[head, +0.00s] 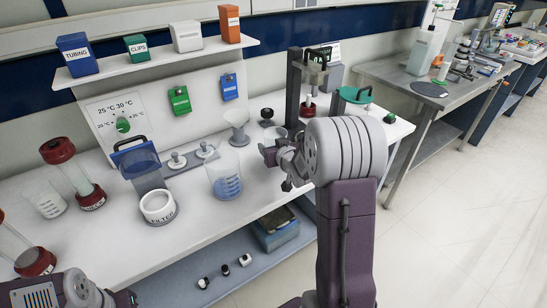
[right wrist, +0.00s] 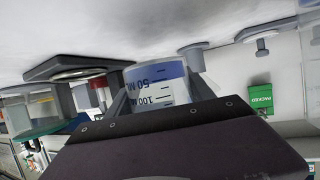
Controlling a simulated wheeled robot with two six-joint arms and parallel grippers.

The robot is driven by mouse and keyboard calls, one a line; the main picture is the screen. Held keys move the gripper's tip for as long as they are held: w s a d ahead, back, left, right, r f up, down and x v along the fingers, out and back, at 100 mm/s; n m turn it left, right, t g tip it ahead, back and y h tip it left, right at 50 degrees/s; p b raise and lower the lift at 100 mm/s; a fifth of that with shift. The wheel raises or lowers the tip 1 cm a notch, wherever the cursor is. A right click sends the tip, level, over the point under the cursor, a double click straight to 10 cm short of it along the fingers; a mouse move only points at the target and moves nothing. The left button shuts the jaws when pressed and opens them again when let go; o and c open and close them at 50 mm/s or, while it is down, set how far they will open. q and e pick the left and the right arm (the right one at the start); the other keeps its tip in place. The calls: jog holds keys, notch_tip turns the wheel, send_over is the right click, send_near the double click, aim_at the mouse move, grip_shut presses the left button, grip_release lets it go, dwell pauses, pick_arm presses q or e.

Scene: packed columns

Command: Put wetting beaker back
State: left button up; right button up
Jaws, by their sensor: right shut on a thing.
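In the right wrist view, which looks upside down, a clear beaker (right wrist: 158,88) with 50 and 100 marks and a blue band of liquid sits between the fingers of my right gripper (right wrist: 160,98). The gripper is shut on it. In the head view my right gripper (head: 278,156) is over the right part of the white bench, left of my big arm joint. Only a pale part of the held beaker (head: 275,134) shows there, behind the gripper. Part of my left arm shows at the bottom left; its fingers cannot be made out.
A larger beaker with blue liquid (head: 226,184) stands left of my right gripper, near a funnel (head: 237,128). A dark stand (head: 293,90) and a green-topped vessel (head: 355,96) are behind. A white FILTER ring (head: 158,207) and red-capped columns (head: 75,178) stand to the left.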

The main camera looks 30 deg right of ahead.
notch_tip(320, 180, down, 3)
jog(key=shift+s+a+f+b, duration=0.1)
jog(key=shift+b, duration=0.4)
jog(key=shift+f, duration=0.4)
jog(key=shift+f, duration=0.1)
jog(key=o, duration=1.5)
jog(key=shift+o, duration=0.2)
